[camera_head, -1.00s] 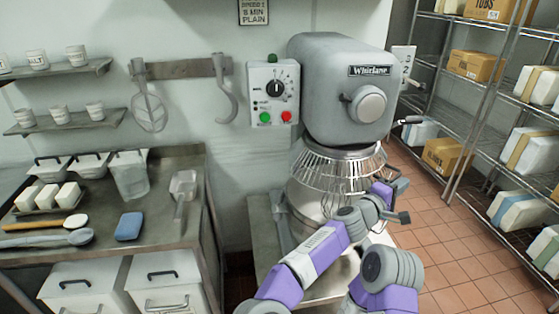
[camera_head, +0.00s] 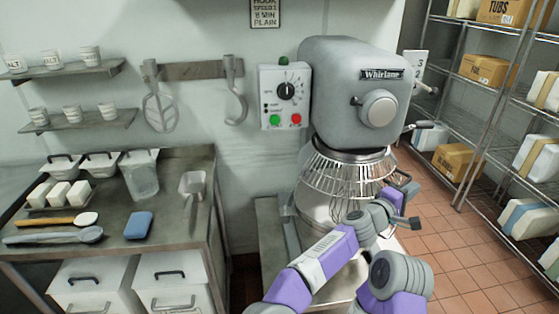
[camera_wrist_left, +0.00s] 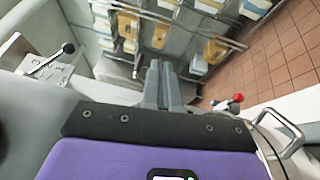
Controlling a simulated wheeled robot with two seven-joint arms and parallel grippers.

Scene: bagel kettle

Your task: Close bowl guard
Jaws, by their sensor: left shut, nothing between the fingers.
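The wire bowl guard (camera_head: 345,172) is a silver cage below the grey mixer head (camera_head: 357,85). It spans the front of the rim of the steel bowl (camera_head: 318,203); I cannot tell how far around it is turned. Wire whisk loops show behind it. My left gripper (camera_head: 411,208) is at the right side of the guard and bowl, partly hidden by my wrist; contact cannot be told. In the left wrist view its fingers (camera_wrist_left: 163,84) are together and empty. My right gripper is not seen.
The control box (camera_head: 284,97) has a dial, green and red buttons. A black-knobbed lever (camera_wrist_left: 50,60), a red-knobbed lever (camera_wrist_left: 228,103) and a metal loop handle (camera_wrist_left: 290,140) show in the wrist view.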

